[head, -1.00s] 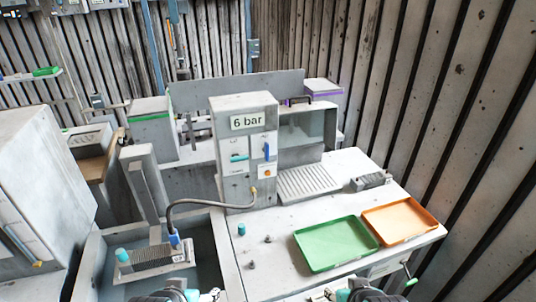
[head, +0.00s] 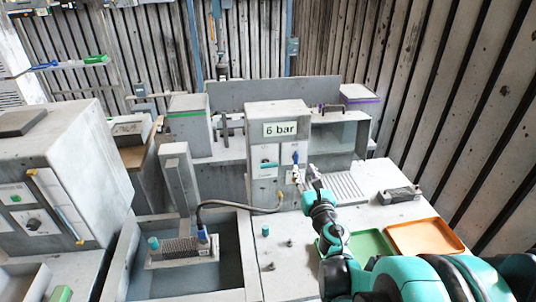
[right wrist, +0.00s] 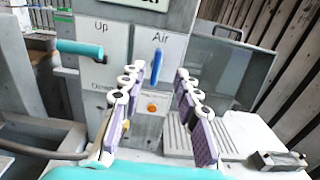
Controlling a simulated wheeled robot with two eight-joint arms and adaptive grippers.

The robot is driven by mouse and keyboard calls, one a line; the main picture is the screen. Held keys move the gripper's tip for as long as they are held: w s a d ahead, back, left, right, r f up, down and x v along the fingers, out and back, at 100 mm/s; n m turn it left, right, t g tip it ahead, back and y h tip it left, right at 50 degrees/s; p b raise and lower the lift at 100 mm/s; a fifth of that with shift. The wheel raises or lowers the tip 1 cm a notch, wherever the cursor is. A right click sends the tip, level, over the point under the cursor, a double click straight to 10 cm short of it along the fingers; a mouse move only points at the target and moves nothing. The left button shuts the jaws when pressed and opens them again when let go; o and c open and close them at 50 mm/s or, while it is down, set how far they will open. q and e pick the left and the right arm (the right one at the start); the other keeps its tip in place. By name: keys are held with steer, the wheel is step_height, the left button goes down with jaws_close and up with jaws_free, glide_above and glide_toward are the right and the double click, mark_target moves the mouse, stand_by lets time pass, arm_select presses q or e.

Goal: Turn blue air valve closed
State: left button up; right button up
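The blue air valve handle (head: 296,157) is on the front of the grey "6 bar" housing (head: 262,112). In the right wrist view the handle (right wrist: 157,66) stands upright under the word "Air". My right gripper (head: 305,174) is in front of the housing, just below the handle in the head view. In the right wrist view its two fingers (right wrist: 160,85) are spread apart with nothing between them, and the handle shows beyond them in the gap. I cannot tell the exact distance to it. My left gripper is in neither current view.
A teal lever (right wrist: 80,48) marked "Up" is left of the valve, and an orange button (right wrist: 152,107) is below it. A green tray (head: 372,243) and an orange tray (head: 425,236) lie on the bench. A hose (head: 235,203) runs from the housing to a blue fitting.

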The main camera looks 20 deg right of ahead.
mark_target(297, 157)
steer(key=b+x, duration=0.1)
steer(key=x, duration=0.7)
steer(key=shift+a, duration=0.2)
steer(key=shift+s, duration=0.1)
jaws_close()
